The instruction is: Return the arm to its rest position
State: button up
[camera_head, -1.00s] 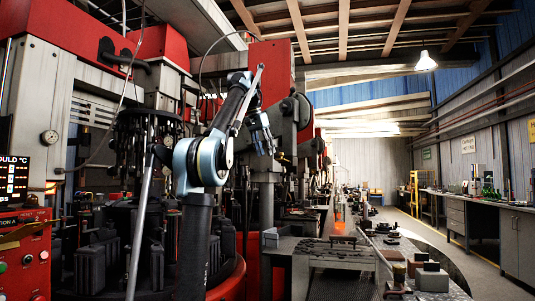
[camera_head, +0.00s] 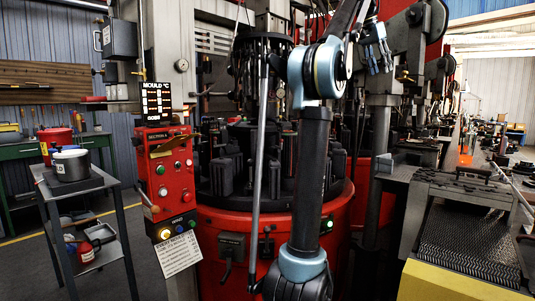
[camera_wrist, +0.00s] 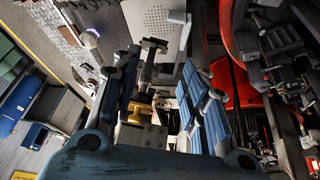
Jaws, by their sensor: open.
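My gripper (camera_head: 378,50) is raised at the upper right of the head view, beside my bent arm (camera_head: 320,70). It hangs with its fingers pointing down, in front of grey machine parts. In the wrist view its two blue-grey padded fingers (camera_wrist: 166,98) stand apart and nothing is held between them. The arm's column rises in front of the red rotary machine (camera_head: 290,235) and hides part of it and its dark moulds (camera_head: 225,170).
A red control panel (camera_head: 166,180) stands left of the machine. A cart (camera_head: 88,186) carries a pot (camera_head: 71,165) at the far left. A bench with a yellow-edged grating (camera_head: 465,240) is at right. Open floor (camera_head: 40,260) shows at lower left.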

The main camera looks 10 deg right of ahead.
jog(key=s+a+f+n+t+y, duration=0.15)
jog(key=a+f+n, duration=0.55)
jog(key=a+f, duration=1.85)
jog(key=s+a+f+n+y, duration=0.1)
jog(key=s+a+f, duration=0.5)
jog(key=f, duration=0.6)
jog(key=s+a+f+n+y, duration=0.1)
jog(key=s+a+f+n, duration=0.3)
jog(key=f, duration=0.8)
jog(key=s+a+f+n+y, duration=0.1)
jog(key=s+a+f+n, duration=0.1)
jog(key=s+a+f, duration=0.5)
notch_tip(320, 180, down, 6)
jog(key=shift+s+a+r, duration=0.2)
jog(key=shift+s+a, duration=0.15)
jog(key=shift+s, duration=0.6)
jog(key=shift+w+f, duration=0.2)
jog(key=shift+w, duration=0.3)
